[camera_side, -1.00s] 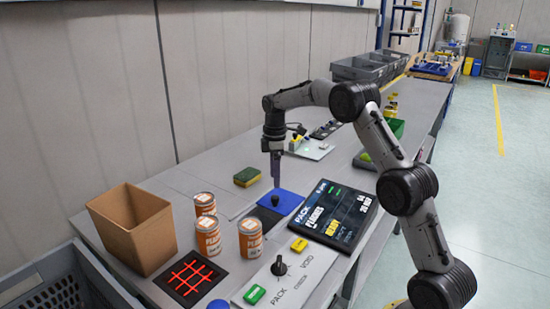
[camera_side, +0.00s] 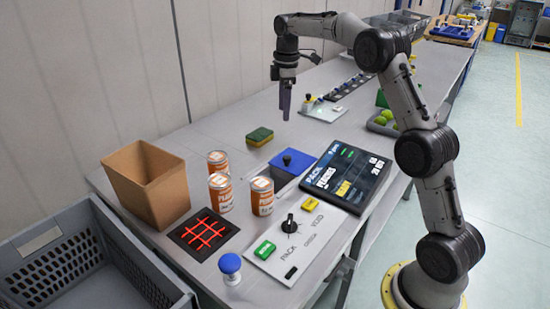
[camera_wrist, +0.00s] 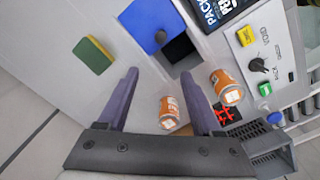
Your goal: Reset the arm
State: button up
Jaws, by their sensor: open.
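My gripper (camera_side: 285,105) hangs from my raised arm above the table, pointing down, with nothing between its fingers. In the wrist view my gripper (camera_wrist: 165,98) shows two purple-grey fingers spread wide apart. Below it on the table (camera_side: 220,132) stand a green and yellow sponge (camera_side: 260,137) and a blue-lidded box (camera_side: 292,163) with a black knob. The gripper touches neither. In the wrist view the blue lid (camera_wrist: 148,18) sits beside a dark opening.
Several orange-labelled cans (camera_side: 262,196) stand by a cardboard box (camera_side: 150,182) and a red-lit grid (camera_side: 203,234). A screen (camera_side: 347,176) and a panel with a dial (camera_side: 290,224) are at the front. A grey crate (camera_side: 60,262) is at lower left.

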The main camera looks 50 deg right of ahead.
jog(key=s+a+r+t, duration=0.2)
jog(key=s+a+r, duration=0.45)
jog(key=r, duration=0.35)
jog(key=s+a+r+t, duration=0.1)
jog(key=s+a+r, duration=0.3)
jog(key=s+a, duration=0.55)
jog(key=s+a+f+m+t, duration=0.1)
jog(key=s+f+m, duration=0.3)
jog(key=s, duration=0.5)
jog(key=s+a+f+m+t, duration=0.1)
jog(key=s+a+f+m, duration=0.1)
jog(key=s+f+m, duration=0.3)
jog(key=s+f, duration=0.4)
